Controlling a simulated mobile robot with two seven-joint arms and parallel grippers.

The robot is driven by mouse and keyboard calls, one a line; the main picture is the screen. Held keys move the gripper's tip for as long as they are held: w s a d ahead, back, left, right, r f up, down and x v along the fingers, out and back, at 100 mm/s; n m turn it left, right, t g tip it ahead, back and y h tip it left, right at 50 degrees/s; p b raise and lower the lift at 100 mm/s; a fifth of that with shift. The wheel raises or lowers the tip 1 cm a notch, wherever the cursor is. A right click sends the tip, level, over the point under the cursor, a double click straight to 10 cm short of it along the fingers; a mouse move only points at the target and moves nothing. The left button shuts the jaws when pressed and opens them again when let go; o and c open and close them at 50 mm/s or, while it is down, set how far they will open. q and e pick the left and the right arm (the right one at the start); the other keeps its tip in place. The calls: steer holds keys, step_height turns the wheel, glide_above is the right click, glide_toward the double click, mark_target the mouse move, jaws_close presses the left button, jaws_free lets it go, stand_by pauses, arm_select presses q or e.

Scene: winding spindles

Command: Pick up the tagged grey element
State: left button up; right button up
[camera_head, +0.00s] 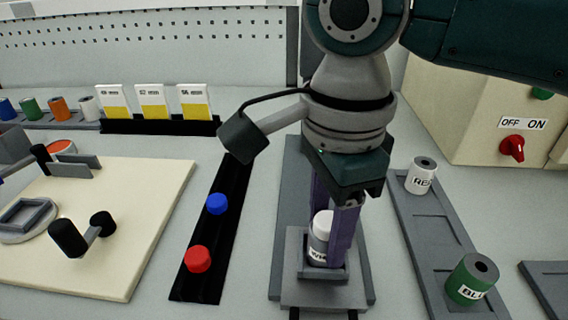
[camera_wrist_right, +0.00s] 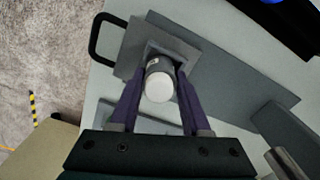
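The tagged grey element (camera_head: 318,242), a short pale grey cylinder with a white top and a lettered tag, stands upright in a square grey holder (camera_head: 290,272). My right gripper (camera_head: 333,235) points down over the holder, one purple finger on each side of the element. The near finger hides part of its right side. In the right wrist view the element (camera_wrist_right: 160,82) sits between the fingers of the right gripper (camera_wrist_right: 162,78); whether both touch it is unclear.
A white cylinder (camera_head: 421,176) and a green one (camera_head: 472,279) stand on a grey rack at right. A black strip with a blue knob (camera_head: 217,204) and red knob (camera_head: 198,259) lies left of the holder. A cream board (camera_head: 130,220) carries a black crank.

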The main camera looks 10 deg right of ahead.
jaws_close()
